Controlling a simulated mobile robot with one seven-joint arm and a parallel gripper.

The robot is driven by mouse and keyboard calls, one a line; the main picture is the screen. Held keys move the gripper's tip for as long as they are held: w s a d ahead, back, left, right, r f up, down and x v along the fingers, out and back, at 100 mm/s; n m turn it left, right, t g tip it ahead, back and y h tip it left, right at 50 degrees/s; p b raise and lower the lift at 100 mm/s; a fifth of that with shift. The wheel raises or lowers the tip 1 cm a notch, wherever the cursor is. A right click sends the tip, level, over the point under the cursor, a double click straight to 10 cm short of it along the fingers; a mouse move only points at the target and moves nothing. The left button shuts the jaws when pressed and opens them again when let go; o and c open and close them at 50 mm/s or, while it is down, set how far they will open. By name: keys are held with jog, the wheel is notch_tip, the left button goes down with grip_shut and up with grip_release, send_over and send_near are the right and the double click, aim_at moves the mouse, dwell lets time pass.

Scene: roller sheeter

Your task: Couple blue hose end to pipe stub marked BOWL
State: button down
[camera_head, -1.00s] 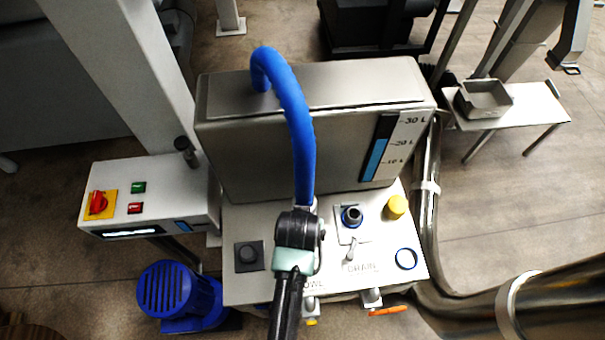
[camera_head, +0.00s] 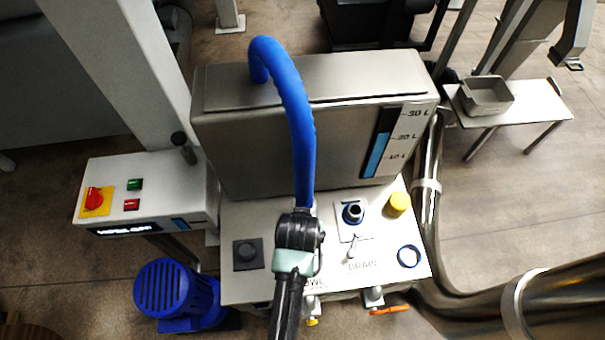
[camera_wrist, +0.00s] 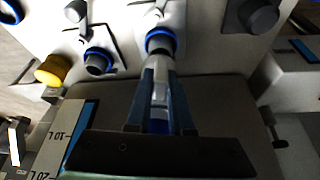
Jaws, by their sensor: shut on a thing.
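The blue hose (camera_head: 292,110) arches out of the top of the steel tank and runs down to my gripper (camera_head: 299,222). My gripper is shut on the hose end (camera_wrist: 158,95), which shows between the fingers in the wrist view. A blue-ringed pipe stub (camera_wrist: 160,40) lies just beyond the fingertips, in line with the hose end. I cannot tell whether they touch. In the head view my gripper hides this stub, and the BOWL label (camera_head: 314,283) is partly covered. A second blue-ringed stub (camera_head: 353,213) stands to the right, above the DRAIN label (camera_head: 363,265).
A yellow cap (camera_head: 397,204) and a small lever (camera_head: 351,247) are near the second stub. A black knob (camera_head: 248,255) is left of my gripper. The steel tank (camera_head: 280,155) rises behind the panel. A blue motor (camera_head: 168,290) and switch box (camera_head: 150,190) stand left.

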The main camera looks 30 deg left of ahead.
jog(key=shift+s+r, duration=0.15)
jog(key=shift+s+d+p, duration=0.3)
jog(key=shift+s+p, duration=0.3)
jog(key=shift+s, duration=0.05)
jog(key=shift+f, duration=0.35)
dwell(0.5)
jog(key=shift+f, duration=0.35)
jog(key=shift+f+b, duration=0.35)
jog(key=shift+b, duration=0.05)
jog(key=shift+f, duration=0.45)
jog(key=shift+f+b, duration=0.2)
jog(key=shift+b, duration=0.2)
dwell(0.3)
